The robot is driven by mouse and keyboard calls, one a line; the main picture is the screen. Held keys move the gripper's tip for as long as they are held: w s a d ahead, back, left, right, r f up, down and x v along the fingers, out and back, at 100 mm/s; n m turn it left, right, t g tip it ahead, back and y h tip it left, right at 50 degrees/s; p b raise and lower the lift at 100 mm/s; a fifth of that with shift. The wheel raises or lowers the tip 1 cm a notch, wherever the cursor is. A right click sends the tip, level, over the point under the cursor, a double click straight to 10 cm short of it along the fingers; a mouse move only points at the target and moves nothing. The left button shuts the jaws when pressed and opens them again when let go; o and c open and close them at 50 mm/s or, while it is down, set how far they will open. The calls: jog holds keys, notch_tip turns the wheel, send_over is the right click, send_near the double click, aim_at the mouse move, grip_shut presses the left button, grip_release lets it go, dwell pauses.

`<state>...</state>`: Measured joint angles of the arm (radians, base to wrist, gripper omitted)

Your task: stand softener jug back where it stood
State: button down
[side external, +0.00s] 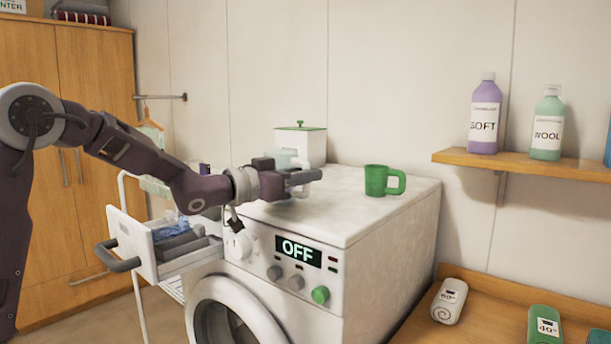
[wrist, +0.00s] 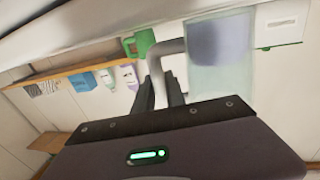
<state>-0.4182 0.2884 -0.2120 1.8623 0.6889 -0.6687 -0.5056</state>
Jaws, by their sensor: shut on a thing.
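The softener jug (wrist: 220,82) is a translucent pale green vessel with purple-blue contents and a grey handle, upside down in the tilted wrist view. My gripper (wrist: 161,88) is shut on its handle. In the side view my gripper (side external: 304,177) is over the left part of the white washing machine's top (side external: 345,213). Only a pale greenish bit of the jug (side external: 284,158) shows behind the gripper there; the rest is hidden. I cannot tell whether its base touches the machine top.
A white box with a green lid (side external: 300,144) stands behind the jug. A green mug (side external: 377,181) stands to the right on the machine. The detergent drawer (side external: 150,250) is pulled out at the front left. A shelf (side external: 530,167) holds several bottles. The machine's front top is clear.

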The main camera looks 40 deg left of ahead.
jog(key=c, duration=1.4)
grip_release()
jog(key=shift+f, duration=0.1)
jog(key=shift+s+a, duration=0.1)
jog(key=shift+s, duration=0.15)
jog(key=s+a+f+n+g+y, duration=0.1)
jog(key=s+a+y, duration=0.15)
jog(key=s, duration=0.55)
jog(key=s+a+f+n+g+y, duration=0.1)
jog(key=s+n+g+y, duration=0.15)
jog(key=s, duration=0.65)
jog(key=s+d+f+g, duration=0.2)
jog(key=s+f, duration=0.2)
jog(key=s, duration=0.3)
jog(key=s+d+f+m+g+h, duration=0.1)
jog(key=s+d+f+g, duration=0.2)
jog(key=s, duration=0.5)
jog(key=s+d+f+g, duration=0.3)
jog(key=s+f, duration=0.2)
jog(key=s, duration=0.3)
jog(key=shift+s+d+f+g+h, duration=0.1)
jog(key=shift+d+f+g+h, duration=0.05)
jog(key=shift+g+h, duration=0.15)
